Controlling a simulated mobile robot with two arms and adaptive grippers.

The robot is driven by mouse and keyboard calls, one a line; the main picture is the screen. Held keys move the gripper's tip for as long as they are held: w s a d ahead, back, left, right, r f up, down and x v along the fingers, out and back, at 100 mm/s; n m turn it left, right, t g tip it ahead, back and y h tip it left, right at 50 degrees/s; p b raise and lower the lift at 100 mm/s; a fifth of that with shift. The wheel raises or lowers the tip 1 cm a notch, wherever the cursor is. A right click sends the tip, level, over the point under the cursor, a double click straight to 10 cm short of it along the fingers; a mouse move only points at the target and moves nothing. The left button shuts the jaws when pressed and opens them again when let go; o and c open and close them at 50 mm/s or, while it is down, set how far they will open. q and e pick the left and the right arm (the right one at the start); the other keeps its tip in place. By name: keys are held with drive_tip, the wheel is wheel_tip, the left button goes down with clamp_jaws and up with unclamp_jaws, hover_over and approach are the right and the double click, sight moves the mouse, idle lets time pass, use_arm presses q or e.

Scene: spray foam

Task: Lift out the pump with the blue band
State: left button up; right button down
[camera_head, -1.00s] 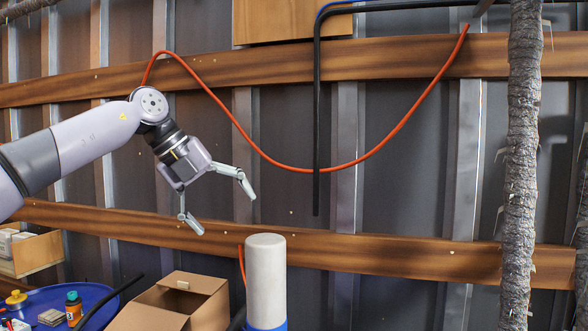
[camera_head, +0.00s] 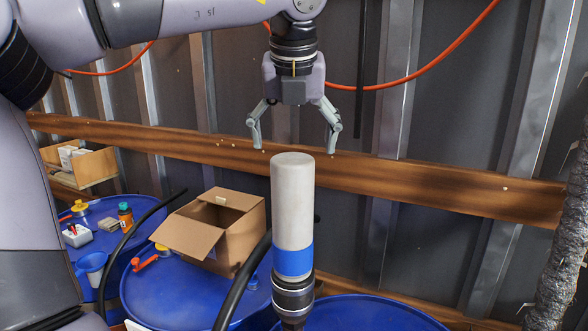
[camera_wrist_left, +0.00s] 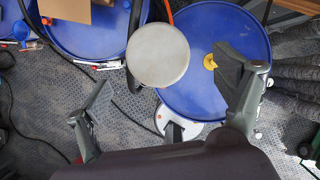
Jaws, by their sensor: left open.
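The pump with the blue band (camera_head: 293,215) stands upright in the head view, a pale grey cylinder with a blue band low down and a black fitting below. In the left wrist view its round top (camera_wrist_left: 158,55) shows from above, ahead of the fingers. My left gripper (camera_head: 294,148) is open and empty, pointing down just above the pump's top, with a finger to either side in the head view. In the left wrist view the open left gripper (camera_wrist_left: 172,95) has its fingers spread wide. My right gripper is not in view.
Blue drums (camera_head: 165,300) stand around the pump. An open cardboard box (camera_head: 240,237) sits on one to the left, near a black hose (camera_head: 245,285). A rough trunk-like post (camera_head: 565,250) stands at the right. A wooden rail (camera_head: 430,187) crosses the wall behind.

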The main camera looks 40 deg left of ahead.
sight(292, 159)
use_arm(q)
drive_tip(key=p+x, duration=0.1)
drive_tip(key=x, duration=0.6)
drive_tip(key=shift+a, duration=0.2)
drive_tip(key=shift+w+f, duration=0.15)
drive_tip(key=shift+f, duration=0.3)
drive_tip(key=shift+a, duration=0.1)
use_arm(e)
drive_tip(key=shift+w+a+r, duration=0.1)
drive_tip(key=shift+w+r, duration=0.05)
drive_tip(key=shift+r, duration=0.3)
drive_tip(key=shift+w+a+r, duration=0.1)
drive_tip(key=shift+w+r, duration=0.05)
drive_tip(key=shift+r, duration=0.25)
use_arm(q)
drive_tip(key=shift+c, duration=0.5)
